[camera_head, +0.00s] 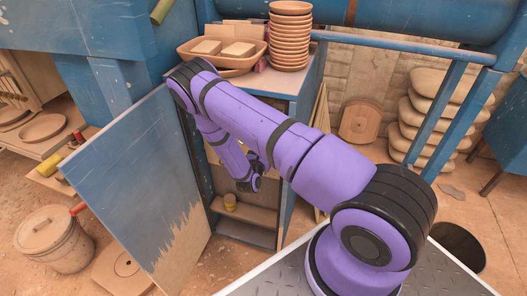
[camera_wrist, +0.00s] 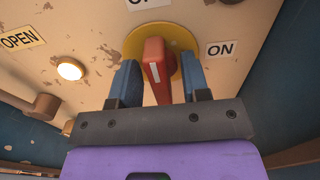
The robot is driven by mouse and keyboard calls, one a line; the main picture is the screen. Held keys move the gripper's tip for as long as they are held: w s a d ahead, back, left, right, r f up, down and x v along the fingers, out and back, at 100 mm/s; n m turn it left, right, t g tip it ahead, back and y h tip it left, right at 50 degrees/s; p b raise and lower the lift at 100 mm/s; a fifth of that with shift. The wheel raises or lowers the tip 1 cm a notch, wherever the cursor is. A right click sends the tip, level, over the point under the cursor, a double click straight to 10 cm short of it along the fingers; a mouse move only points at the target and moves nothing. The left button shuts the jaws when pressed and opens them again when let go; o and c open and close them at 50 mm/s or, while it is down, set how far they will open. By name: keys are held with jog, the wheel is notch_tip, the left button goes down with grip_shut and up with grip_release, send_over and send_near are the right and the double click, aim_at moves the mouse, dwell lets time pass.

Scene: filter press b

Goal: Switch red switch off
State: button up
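The red switch (camera_wrist: 157,68) shows in the wrist view as a red handle on a round yellow plate (camera_wrist: 131,47). The handle points toward my gripper and leans slightly. An "ON" label (camera_wrist: 221,48) is right of the plate; another label above it is cut off by the frame edge. My gripper (camera_wrist: 158,85) is open, with its blue fingers on either side of the handle. A gap shows on the right; I cannot tell if the left finger touches. In the head view my gripper (camera_head: 249,182) is inside the open cabinet, and the switch is hidden.
On the panel are an "OPEN" label (camera_wrist: 22,39), a lit round button (camera_wrist: 70,68) and a brown knob (camera_wrist: 47,105). The blue cabinet door (camera_head: 140,180) stands open on the left. Stacked bowls (camera_head: 289,38) and a tray (camera_head: 207,62) sit on top of the cabinet.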

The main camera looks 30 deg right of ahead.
jog(key=v, duration=1)
jog(key=shift+s+a, duration=0.3)
